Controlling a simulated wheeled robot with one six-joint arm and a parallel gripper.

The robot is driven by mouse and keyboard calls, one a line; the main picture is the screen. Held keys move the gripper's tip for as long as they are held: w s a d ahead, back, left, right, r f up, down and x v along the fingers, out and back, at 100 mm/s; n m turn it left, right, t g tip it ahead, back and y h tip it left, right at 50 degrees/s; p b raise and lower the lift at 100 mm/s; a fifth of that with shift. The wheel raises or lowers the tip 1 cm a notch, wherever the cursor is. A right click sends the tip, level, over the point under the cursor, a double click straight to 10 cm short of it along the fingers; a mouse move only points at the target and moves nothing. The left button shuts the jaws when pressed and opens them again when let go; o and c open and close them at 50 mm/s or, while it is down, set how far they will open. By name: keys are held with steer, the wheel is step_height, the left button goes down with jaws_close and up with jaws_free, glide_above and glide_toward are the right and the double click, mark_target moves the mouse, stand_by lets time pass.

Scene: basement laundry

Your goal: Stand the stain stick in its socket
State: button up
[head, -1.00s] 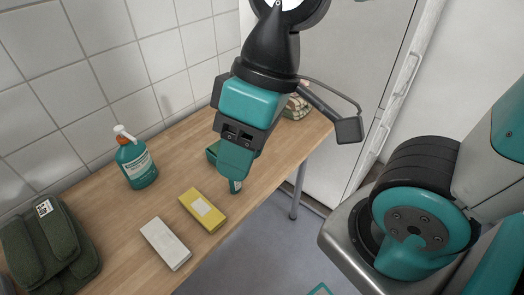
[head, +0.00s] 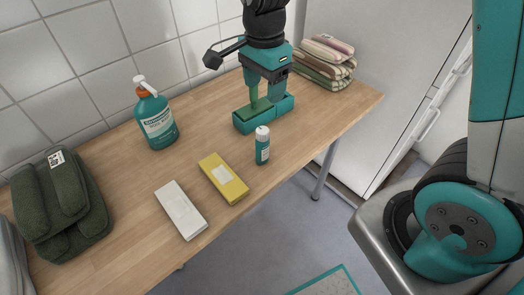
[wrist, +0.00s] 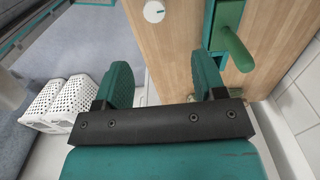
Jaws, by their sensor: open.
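The stain stick appears to be the small teal labelled tube with a white cap (head: 262,147), standing upright on the table. Its cap also shows at the top of the wrist view (wrist: 153,11). Just behind it is a teal holder (head: 248,126), which shows at the upper right of the wrist view (wrist: 230,12). A plain green peg (wrist: 235,47) sticks up at the holder. The socket's opening is not clear.
A yellow box (head: 224,178) and a white box (head: 181,210) lie left of the tube. A teal spray bottle (head: 156,122) stands near the tiled wall. Dark green folded cloth (head: 62,210) is at left, and folded towels (head: 325,62) are at the back right.

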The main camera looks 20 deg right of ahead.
mark_target(263, 130)
step_height(263, 130, down, 10)
steer(key=shift+s+r, duration=0.1)
steer(key=shift+r, duration=0.15)
steer(key=shift+s+a+f, duration=0.1)
steer(key=shift+s+f, duration=0.05)
steer(key=shift+f, duration=0.75)
steer(key=shift+s+a+f, duration=0.1)
steer(key=shift+a+f, duration=0.05)
steer(key=shift+f, duration=0.8)
steer(key=shift+s+a+f, duration=0.1)
steer(key=shift+s+f, duration=0.05)
steer(key=shift+f, duration=0.75)
steer(key=shift+c, duration=0.5)
steer(key=c, duration=1)
